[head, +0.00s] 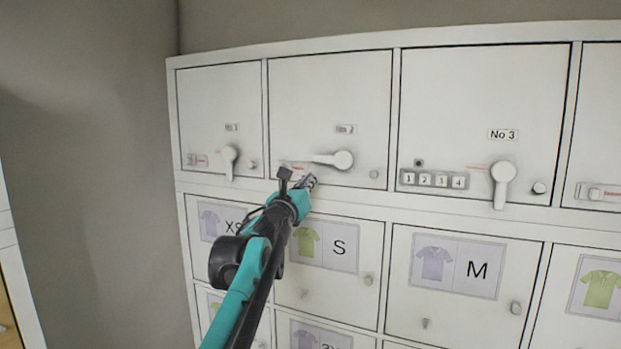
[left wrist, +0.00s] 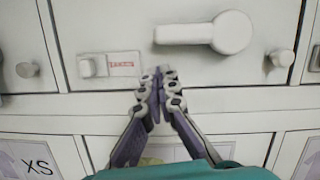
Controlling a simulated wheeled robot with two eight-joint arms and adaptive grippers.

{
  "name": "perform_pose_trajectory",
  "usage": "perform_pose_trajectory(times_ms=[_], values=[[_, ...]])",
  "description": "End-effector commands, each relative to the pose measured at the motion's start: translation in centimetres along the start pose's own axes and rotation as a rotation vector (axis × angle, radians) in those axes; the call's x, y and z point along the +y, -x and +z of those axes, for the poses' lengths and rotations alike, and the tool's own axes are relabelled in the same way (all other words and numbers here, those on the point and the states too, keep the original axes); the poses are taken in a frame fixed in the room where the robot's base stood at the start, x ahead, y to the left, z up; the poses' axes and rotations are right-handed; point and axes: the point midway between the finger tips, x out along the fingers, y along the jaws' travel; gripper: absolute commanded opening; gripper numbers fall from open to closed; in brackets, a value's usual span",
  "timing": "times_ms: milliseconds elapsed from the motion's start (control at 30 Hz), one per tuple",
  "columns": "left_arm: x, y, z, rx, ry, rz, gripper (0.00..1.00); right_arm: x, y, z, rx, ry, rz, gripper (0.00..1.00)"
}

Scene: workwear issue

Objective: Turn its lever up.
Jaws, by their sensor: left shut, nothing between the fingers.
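The white lever (head: 335,159) on the second top-row door (head: 330,95) lies level, its round hub at the right and its arm pointing left. In the left wrist view the same lever (left wrist: 205,33) shows above my fingers. My left gripper (head: 310,181) is shut and empty, just below the lever's free end. In the left wrist view the fingertips (left wrist: 160,75) are together and appear slightly below the lever arm, with a gap in the picture. I cannot tell the depth between them. My right gripper is not in view.
The first top door's lever (head: 229,162) and the No 3 door's lever (head: 501,184) hang down. A number lock (head: 433,180) sits left of the latter. A small knob with a red-lettered label (left wrist: 123,64) is left of my fingers. Shirt-labelled doors fill the rows below.

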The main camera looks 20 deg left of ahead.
Motion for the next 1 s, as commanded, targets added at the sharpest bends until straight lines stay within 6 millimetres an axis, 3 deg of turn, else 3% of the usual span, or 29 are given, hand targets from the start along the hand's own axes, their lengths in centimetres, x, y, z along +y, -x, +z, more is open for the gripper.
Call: perform_pose_trajectory(times_ms=[67,300,433,600,800,867,967,1000], values=[[0.8,0.3,-2.4,0.000,0.001,0.000,0.00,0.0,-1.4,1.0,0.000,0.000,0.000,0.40],[1.0,6.0,-2.1,0.000,0.001,0.001,0.00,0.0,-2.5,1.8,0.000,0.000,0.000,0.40],[1.1,8.3,-2.0,0.000,0.001,0.001,0.00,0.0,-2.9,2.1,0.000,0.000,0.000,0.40],[1.1,9.9,-1.9,0.000,0.001,0.000,0.00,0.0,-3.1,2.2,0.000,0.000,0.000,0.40],[1.1,10.4,-2.2,0.001,0.015,0.004,0.00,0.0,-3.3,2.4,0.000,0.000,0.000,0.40],[1.3,10.9,-3.3,0.006,0.060,0.020,0.00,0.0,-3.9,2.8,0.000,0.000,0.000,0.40],[2.1,12.7,-7.2,0.020,0.229,0.081,0.00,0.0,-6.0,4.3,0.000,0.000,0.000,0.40],[2.5,13.8,-9.5,0.028,0.332,0.118,0.00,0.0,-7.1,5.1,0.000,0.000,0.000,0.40]])
